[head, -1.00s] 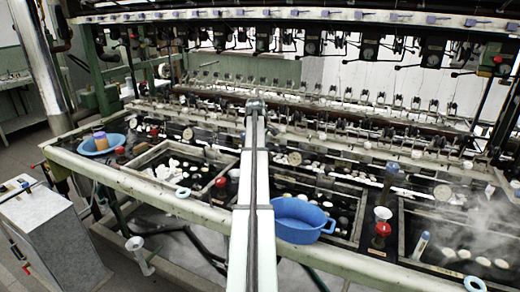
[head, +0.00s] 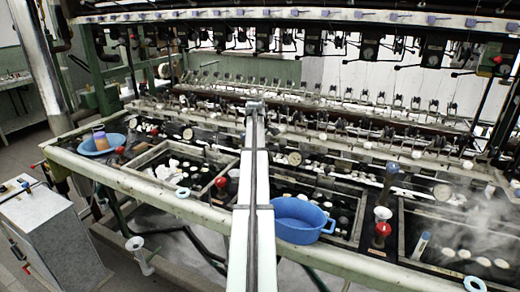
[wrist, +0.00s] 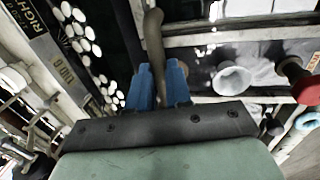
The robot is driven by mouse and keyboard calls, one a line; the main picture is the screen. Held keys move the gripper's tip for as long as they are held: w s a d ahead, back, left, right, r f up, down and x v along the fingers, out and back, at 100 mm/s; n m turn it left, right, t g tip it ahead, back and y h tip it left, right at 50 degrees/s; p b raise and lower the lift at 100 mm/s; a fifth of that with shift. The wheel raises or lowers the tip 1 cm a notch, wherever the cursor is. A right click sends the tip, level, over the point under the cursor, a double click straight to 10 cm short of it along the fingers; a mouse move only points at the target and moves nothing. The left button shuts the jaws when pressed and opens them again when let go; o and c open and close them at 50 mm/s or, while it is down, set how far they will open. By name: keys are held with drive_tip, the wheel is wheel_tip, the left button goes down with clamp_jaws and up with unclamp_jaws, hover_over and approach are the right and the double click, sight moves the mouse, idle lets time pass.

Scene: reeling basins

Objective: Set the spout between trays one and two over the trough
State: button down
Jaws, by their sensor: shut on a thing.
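In the wrist view, my gripper (wrist: 159,88) has its two blue fingers shut on a grey-brown curved tube, the spout (wrist: 153,32). The tube stands up from between the fingers towards the top edge of the picture; its lower part is hidden by the fingers. Dark water with white cocoons lies to its left, and a pale ledge crosses to its right. In the head view my arm covers the spout and fingers. A left tray (head: 133,169) and a middle tray (head: 352,240) lie on either side of my arm. I cannot make out the trough under the spout.
In the wrist view, a white funnel (wrist: 232,78) and a red knob (wrist: 297,78) stand to the right of the fingers. In the head view, a blue basin (head: 300,222) sits just right of my arm. Reeling machinery (head: 345,115) runs behind the trays. Steam hangs at right.

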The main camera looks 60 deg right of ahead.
drive_tip(key=shift+d, duration=0.1)
drive_tip(key=w+d+n+t+y, duration=0.2)
drive_tip(key=w+d+n, duration=0.4)
drive_tip(key=n, duration=1.1)
drive_tip(key=shift+w+d+n, duration=0.4)
drive_tip(key=shift+d, duration=0.45)
drive_tip(key=c, duration=1.1)
unclamp_jaws()
drive_tip(key=shift+o, duration=0.2)
drive_tip(key=shift+r, duration=0.1)
